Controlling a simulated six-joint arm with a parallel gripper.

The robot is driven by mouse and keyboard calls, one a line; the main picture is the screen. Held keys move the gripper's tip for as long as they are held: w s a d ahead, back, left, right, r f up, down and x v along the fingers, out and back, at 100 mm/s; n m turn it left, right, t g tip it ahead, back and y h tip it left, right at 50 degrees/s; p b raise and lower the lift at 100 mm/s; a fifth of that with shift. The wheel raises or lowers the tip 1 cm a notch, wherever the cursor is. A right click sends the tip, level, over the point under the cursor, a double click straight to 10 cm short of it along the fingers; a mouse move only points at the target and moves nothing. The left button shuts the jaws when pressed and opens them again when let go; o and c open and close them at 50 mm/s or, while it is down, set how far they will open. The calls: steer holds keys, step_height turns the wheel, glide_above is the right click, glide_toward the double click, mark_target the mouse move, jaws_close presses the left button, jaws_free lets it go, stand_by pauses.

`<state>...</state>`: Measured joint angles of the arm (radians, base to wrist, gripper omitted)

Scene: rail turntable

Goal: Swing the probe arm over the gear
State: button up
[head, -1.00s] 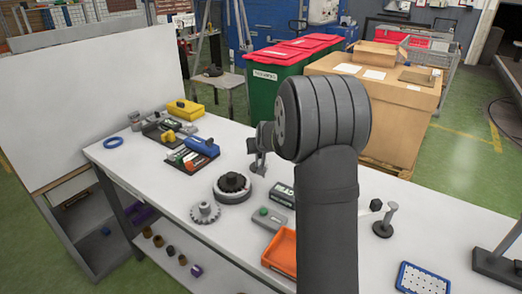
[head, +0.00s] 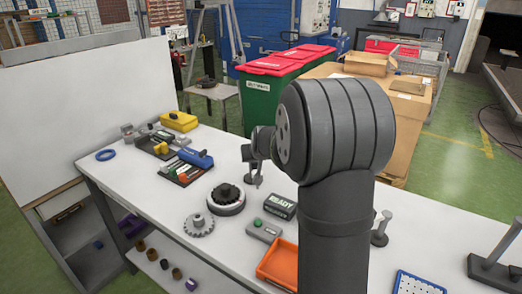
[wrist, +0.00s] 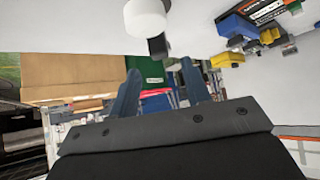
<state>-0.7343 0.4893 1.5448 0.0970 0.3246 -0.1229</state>
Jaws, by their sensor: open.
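A grey toothed gear (head: 199,225) lies flat on the white bench, front left of the round turntable (head: 226,200), which has a dark top and a pale ring. A small grey stand with a post (head: 380,230) is right of my arm, which partly hides it. Another upright dark shape (head: 254,176) shows beyond the turntable, below my wrist; I cannot tell which is the probe arm. In the wrist view, a pale round part (wrist: 145,16) with a dark block is near my fingers. My gripper (wrist: 160,68) is open, with nothing between its fingers.
A READY display (head: 280,206), a green-button box (head: 264,230) and an orange tray (head: 263,271) are right of the gear. Bare bench lies left of the gear.

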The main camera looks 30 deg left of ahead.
steer(key=v, duration=1.1)
steer(key=shift+s+r, duration=0.2)
steer(key=shift+r, duration=0.05)
steer(key=shift+d, duration=0.15)
steer(key=w+a+r+g+h, duration=0.3)
steer(key=w+a+r, duration=0.1)
steer(key=x, duration=1.6)
steer(key=shift+s+d+f, duration=0.1)
steer(key=shift+d+f, duration=0.1)
steer(key=shift+f, duration=0.3)
jaws_close()
